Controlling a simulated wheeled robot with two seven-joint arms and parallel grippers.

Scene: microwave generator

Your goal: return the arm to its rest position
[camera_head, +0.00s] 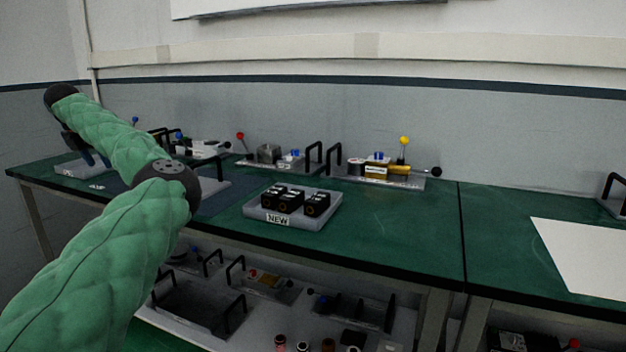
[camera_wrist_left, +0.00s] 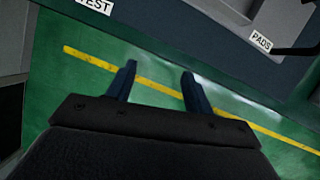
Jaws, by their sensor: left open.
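My left arm, in a green padded sleeve, comes in from the left in the head view and reaches over the left end of the green bench (camera_head: 400,235). My left gripper (camera_head: 84,150) is partly hidden behind the arm there. In the left wrist view the left gripper (camera_wrist_left: 158,82) shows two dark blue fingers spread apart with nothing between them. Green floor with a yellow line lies beyond the fingers. My right gripper is in neither view.
A grey tray marked NEW (camera_head: 278,218) holds several black blocks. Fixtures with coloured knobs (camera_head: 380,168) stand along the back. A white sheet (camera_head: 585,255) lies at the right. A lower shelf carries more parts. In the left wrist view, a PADS label (camera_wrist_left: 262,42) is at the upper right.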

